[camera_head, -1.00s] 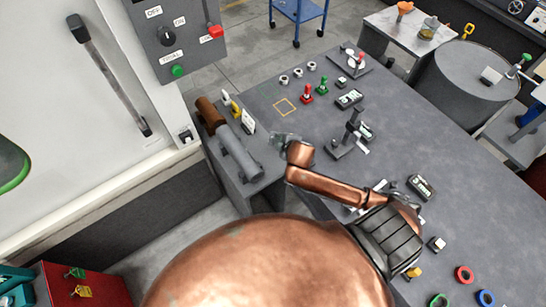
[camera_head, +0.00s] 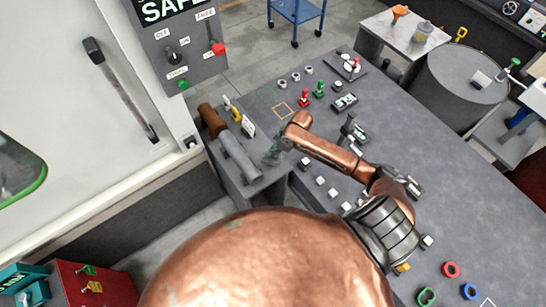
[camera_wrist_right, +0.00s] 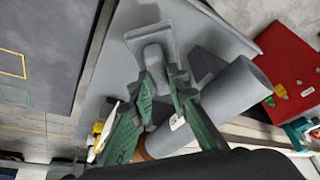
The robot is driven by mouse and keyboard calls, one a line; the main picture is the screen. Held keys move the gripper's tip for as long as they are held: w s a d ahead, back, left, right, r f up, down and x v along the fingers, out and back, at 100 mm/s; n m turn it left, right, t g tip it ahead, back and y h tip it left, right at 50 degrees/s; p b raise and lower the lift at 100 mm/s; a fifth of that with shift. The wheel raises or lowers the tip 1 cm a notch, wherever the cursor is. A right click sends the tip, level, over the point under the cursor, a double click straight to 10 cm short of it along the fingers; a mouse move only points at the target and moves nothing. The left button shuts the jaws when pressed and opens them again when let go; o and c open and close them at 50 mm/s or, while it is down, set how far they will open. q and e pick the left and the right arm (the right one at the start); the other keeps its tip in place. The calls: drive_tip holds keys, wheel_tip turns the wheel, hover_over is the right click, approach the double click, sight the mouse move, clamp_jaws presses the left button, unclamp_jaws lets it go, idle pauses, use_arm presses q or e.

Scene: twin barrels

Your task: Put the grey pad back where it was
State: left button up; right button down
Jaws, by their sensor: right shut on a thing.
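The grey pad (camera_wrist_right: 160,38) is a flat rectangular plate with a short round stem, seen in the right wrist view. My right gripper (camera_wrist_right: 162,80) has its green fingers shut on the stem. In the head view the right gripper (camera_head: 272,156) is small and partly hidden by its arm, over the grey side ledge (camera_head: 252,188), and I cannot make out the pad there. I cannot tell whether the pad touches the ledge. A yellow square outline (camera_head: 283,119) is marked on the bench, with a green outline (camera_wrist_right: 14,95) near it in the wrist view. My left gripper is not in view.
A grey cylinder (camera_wrist_right: 235,92) lies on the ledge close to the right gripper, also in the head view (camera_head: 240,157). A brown cylinder (camera_head: 212,121) and small upright tags (camera_head: 248,127) are beside it. The bench (camera_head: 420,185) holds several small items.

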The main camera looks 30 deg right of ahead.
drive_tip(key=shift+f+p, duration=0.3)
drive_tip(key=shift+f, duration=1.8)
drive_tip(key=c, duration=1.8)
unclamp_jaws()
drive_tip(key=shift+c, duration=0.2)
drive_tip(key=shift+r, duration=0.15)
drive_tip(key=b+v, duration=0.1)
drive_tip(key=v, duration=1)
drive_tip(key=shift+s+r, duration=0.2)
drive_tip(key=shift+r, duration=0.15)
drive_tip(key=shift+d, duration=0.1)
